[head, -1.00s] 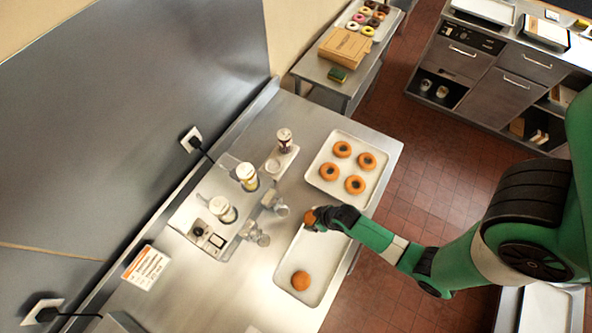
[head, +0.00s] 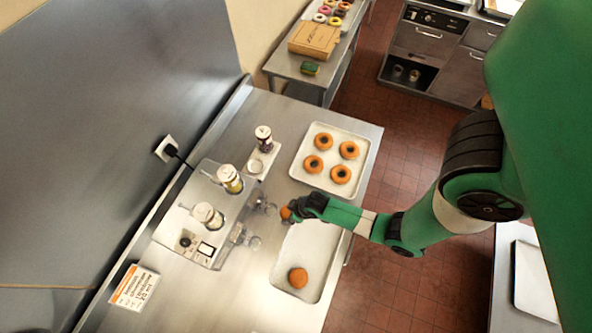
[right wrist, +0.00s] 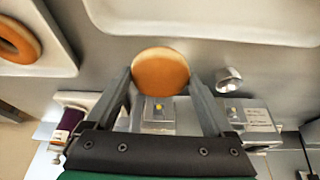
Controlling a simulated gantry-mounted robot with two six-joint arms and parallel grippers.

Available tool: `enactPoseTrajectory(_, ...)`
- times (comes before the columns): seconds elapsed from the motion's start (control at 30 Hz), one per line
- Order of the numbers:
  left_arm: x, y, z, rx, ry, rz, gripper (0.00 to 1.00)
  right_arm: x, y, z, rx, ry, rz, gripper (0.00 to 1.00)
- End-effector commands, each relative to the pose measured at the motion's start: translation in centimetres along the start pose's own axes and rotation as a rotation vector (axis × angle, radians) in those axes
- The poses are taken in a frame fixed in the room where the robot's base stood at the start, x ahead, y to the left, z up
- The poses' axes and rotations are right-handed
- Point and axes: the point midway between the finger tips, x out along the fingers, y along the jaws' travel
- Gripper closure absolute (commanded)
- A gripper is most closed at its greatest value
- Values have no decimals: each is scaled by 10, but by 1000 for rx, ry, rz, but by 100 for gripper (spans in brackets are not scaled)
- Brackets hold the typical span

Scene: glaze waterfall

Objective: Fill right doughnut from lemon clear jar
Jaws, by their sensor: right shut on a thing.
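My right gripper (head: 292,209) is shut on a round, unglazed doughnut (head: 285,214). It holds it just right of the two-jar dispenser, near the upper end of the lower tray. In the right wrist view the doughnut (right wrist: 160,72) sits between the two fingers. The dispenser (head: 205,250) carries a jar with yellow contents (head: 231,180) and a paler jar (head: 207,216); I cannot read their labels. Clear nozzle parts stick out toward the gripper, an upper one (head: 264,206) and a lower one (head: 246,240). Another round doughnut (head: 298,278) lies on the lower tray (head: 312,245). My left gripper is not visible.
An upper tray (head: 299,148) holds several ring doughnuts. A dark-filled bottle (head: 264,139) stands on a small stand behind the dispenser. A printed card (head: 134,288) lies at lower left. The bench front below the dispenser is clear.

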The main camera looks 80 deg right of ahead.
Motion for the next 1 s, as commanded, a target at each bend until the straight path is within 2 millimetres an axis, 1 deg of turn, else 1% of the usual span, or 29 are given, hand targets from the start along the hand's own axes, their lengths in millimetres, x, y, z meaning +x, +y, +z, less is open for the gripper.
enactPoseTrajectory(0.03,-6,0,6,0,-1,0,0,8,0,-2,-1,2,0,69)
enactPoseTrajectory(0.07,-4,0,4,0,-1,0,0,6,-1,-7,-1,3,0,69)
enactPoseTrajectory(0.2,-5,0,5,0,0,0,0,11,-1,-20,-1,1,0,69)
enactPoseTrajectory(0.37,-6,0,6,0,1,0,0,14,-2,-27,-1,1,0,69)
enactPoseTrajectory(1.0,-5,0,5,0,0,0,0,13,-2,-29,0,0,0,69)
